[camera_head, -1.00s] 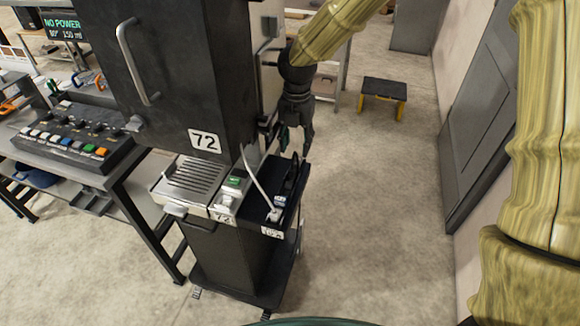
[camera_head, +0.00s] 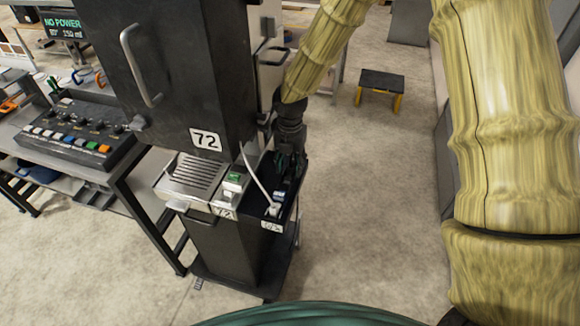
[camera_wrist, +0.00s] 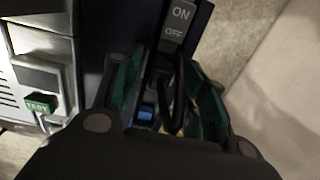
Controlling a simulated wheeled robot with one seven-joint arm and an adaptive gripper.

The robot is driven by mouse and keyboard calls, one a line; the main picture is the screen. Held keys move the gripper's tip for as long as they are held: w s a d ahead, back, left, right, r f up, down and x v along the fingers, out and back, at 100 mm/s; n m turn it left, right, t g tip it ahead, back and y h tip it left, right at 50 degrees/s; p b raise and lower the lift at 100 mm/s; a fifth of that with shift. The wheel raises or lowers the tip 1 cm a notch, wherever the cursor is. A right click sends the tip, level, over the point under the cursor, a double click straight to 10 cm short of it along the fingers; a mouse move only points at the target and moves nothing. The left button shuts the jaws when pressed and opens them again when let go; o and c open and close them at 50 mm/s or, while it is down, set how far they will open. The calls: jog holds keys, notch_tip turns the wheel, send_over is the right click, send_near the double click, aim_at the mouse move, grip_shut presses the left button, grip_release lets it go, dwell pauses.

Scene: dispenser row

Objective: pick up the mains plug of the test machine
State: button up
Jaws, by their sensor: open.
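The test machine (camera_head: 175,70) is a tall dark cabinet marked 72 with a side shelf (camera_head: 290,214). On the shelf a white cable runs down to a small white plug-like piece (camera_head: 274,210) near the front. My gripper (camera_head: 287,163) points down over the back of this shelf, behind the white piece. In the wrist view my gripper (camera_wrist: 168,95) has its green-padded fingers apart. A black cable (camera_wrist: 179,85) and a small blue piece (camera_wrist: 146,113) show between them. I cannot tell which piece is the mains plug; my gripper hides part of the shelf.
A grey ON/OFF label (camera_wrist: 179,22) stands just beyond the fingers in the wrist view. The cabinet wall is close left of my arm. A bench with a button panel (camera_head: 75,130) is at left, and a black-topped stool (camera_head: 381,85) behind. Floor to the right is clear.

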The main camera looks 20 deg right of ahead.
jog(key=shift+f, duration=0.35)
grip_shut()
jog(key=shift+r, duration=0.1)
jog(key=shift+r+b, duration=0.6)
jog(key=shift+r, duration=0.25)
jog(key=shift+s+r+b, duration=0.25)
jog(key=shift+r+b, duration=0.25)
jog(key=shift+r, duration=0.3)
jog(key=s+a+b, duration=0.1)
jog(key=s+a, duration=0.1)
jog(key=s, duration=0.2)
jog(key=s+a+r+b, duration=0.1)
jog(key=s+a+b, duration=0.1)
jog(key=s, duration=0.3)
jog(key=s+a+b, duration=0.1)
jog(key=s+a, duration=0.1)
jog(key=s, duration=0.3)
jog(key=shift+a+r, duration=0.3)
jog(key=shift+r+p, duration=1)
jog(key=shift+r, duration=0.05)
